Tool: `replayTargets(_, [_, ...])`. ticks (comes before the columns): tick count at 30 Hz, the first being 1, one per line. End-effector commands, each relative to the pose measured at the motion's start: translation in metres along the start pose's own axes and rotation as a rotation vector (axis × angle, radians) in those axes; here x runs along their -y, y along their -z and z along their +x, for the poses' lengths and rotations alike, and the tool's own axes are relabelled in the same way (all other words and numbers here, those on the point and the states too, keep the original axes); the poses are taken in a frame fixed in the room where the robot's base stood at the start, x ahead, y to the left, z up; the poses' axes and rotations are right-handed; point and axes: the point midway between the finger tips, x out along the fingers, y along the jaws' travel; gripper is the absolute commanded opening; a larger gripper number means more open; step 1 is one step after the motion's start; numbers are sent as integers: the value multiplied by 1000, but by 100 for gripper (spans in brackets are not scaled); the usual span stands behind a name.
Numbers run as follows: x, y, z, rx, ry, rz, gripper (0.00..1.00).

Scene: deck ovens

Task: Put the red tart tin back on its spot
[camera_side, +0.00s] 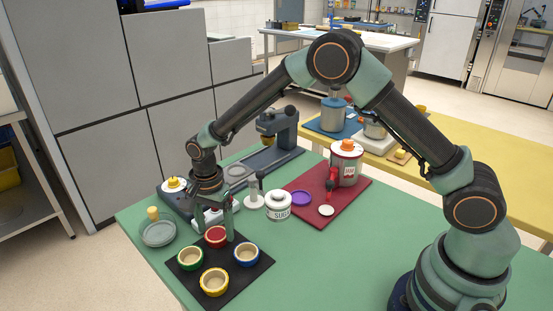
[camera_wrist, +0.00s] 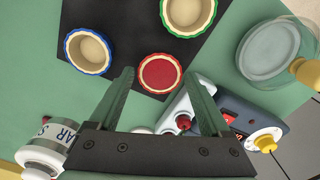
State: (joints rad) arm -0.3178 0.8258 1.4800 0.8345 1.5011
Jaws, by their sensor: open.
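The red tart tin (camera_side: 215,237) has a pale inner ring and a red middle. It sits upright at the back corner of a black mat (camera_side: 240,276). In the wrist view the red tin (camera_wrist: 160,73) lies at the mat's edge, beyond and between my fingertips. My gripper (camera_side: 214,233) is open and points down at the red tin, holding nothing. In the wrist view my gripper (camera_wrist: 158,76) has its fingers spread on either side of the tin, apart from it. Any spot mark under the tin is hidden.
Green (camera_side: 190,258), blue (camera_side: 246,254) and yellow (camera_side: 214,282) tins stand close by on the mat. A sugar jar (camera_side: 278,205), a scale-like device (camera_side: 176,198) and a glass dish (camera_side: 158,232) surround my gripper. A red mat (camera_side: 335,205) lies to the right.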

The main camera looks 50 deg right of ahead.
Motion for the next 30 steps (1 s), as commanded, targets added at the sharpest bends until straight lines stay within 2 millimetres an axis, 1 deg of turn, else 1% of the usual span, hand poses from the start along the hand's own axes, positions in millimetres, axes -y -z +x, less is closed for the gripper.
replayTargets(12, [1, 0, -81, 0, 4, 0, 82])
replayTargets(16, [1, 0, -100, 0, 4, 0, 82])
replayTargets(23, [-2, 3, -119, -1, 11, -16, 82])
replayTargets(26, [-11, 10, -136, -5, 38, -75, 82])
replayTargets(29, [-28, 23, -161, -18, 82, -178, 82])
replayTargets(30, [-36, 28, -171, -26, 103, -228, 82])
